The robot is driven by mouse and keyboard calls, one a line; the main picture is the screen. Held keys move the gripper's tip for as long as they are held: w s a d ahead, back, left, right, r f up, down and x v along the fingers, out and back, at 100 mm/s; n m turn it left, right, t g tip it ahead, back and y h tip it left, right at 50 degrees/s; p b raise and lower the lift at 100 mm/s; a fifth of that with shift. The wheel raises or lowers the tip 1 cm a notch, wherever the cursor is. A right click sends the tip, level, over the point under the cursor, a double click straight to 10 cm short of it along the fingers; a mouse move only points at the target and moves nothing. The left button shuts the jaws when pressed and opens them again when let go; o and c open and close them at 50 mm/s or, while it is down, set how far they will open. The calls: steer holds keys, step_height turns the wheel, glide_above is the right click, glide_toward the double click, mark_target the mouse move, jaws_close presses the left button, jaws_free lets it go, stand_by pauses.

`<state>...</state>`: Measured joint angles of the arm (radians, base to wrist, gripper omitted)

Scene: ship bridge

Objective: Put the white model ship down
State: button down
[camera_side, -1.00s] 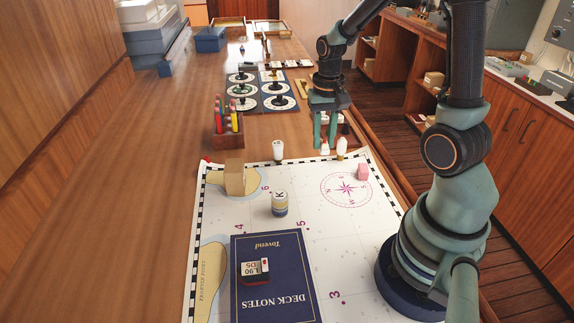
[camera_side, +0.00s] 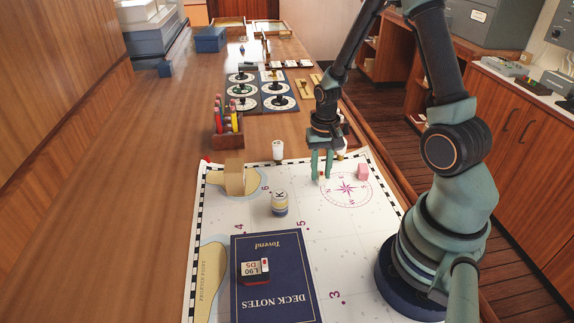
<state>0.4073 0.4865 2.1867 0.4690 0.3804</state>
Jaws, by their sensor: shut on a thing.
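My gripper (camera_side: 321,174) points down over the upper right of the sea chart (camera_side: 330,228), just left of the compass rose. It is shut on the white model ship (camera_side: 321,176), of which only a small pale bit with some red shows between the fingers. The fingers hide most of the ship. I cannot tell whether it touches the chart.
A pink block (camera_side: 362,171) is right of the gripper, and a pale piece (camera_side: 341,153) stands behind it. A white piece (camera_side: 278,149), a wooden block (camera_side: 235,178), a K-marked piece (camera_side: 280,203) and the Deck Notes book (camera_side: 272,280) are to the left.

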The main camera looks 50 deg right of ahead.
mark_target(321, 172)
steer(key=shift+f, duration=0.1)
steer(key=c, duration=0.6)
jaws_free()
steer(key=shift+c, duration=0.2)
step_height(321, 172, up, 11)
steer(key=s+a+r+n+t, duration=0.2)
steer(key=a+r+n+t, duration=0.3)
steer(key=a+r+n, duration=0.4)
steer(key=shift+s+a+r+t, duration=0.3)
steer(key=shift+a+r, duration=1.9)
steer(key=shift+r, duration=0.05)
